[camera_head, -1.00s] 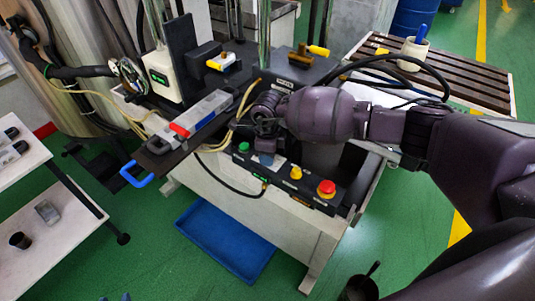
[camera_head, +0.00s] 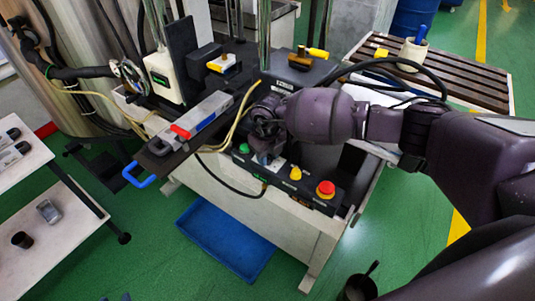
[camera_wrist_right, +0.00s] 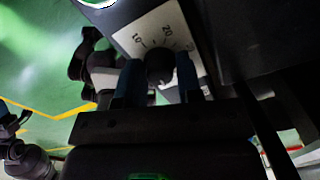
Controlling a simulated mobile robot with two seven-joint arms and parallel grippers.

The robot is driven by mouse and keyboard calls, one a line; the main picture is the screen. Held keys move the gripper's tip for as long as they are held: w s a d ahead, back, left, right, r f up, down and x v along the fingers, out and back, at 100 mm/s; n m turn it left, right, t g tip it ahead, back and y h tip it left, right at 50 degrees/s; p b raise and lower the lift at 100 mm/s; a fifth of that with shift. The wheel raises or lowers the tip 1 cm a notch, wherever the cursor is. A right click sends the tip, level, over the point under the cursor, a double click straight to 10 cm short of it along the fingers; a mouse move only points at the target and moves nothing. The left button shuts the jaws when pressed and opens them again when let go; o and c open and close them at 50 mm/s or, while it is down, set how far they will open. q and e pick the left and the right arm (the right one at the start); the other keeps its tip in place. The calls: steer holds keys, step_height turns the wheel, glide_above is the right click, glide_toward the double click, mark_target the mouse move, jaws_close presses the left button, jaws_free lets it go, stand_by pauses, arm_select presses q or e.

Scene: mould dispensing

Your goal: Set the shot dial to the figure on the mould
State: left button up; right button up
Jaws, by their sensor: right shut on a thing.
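My right gripper (camera_head: 264,148) is over the control box (camera_head: 318,201) on the front of the machine. In the right wrist view its two blue fingers (camera_wrist_right: 159,84) are shut on the round black shot dial (camera_wrist_right: 160,66). Behind the dial is a white scale plate (camera_wrist_right: 143,32), where 10 and 20 show; the pointer's setting cannot be read. In the head view the gripper hides the dial. A grey mould (camera_head: 208,108) with a red part and a blue handle lies on the machine's dark plate; I cannot read its figure.
The box carries a green button (camera_head: 244,148), a yellow knob (camera_head: 296,173) and a red stop button (camera_head: 325,188). A black hose arches close to my right arm. A blue tray (camera_head: 226,240) lies on the floor below. A white shelf stands at left.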

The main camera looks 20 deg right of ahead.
steer(key=shift+m, duration=0.3)
steer(key=o, duration=0.9)
steer(key=shift+o, duration=0.2)
step_height(320, 180, up, 11)
steer(key=shift+b, duration=0.3)
steer(key=shift+f, duration=0.15)
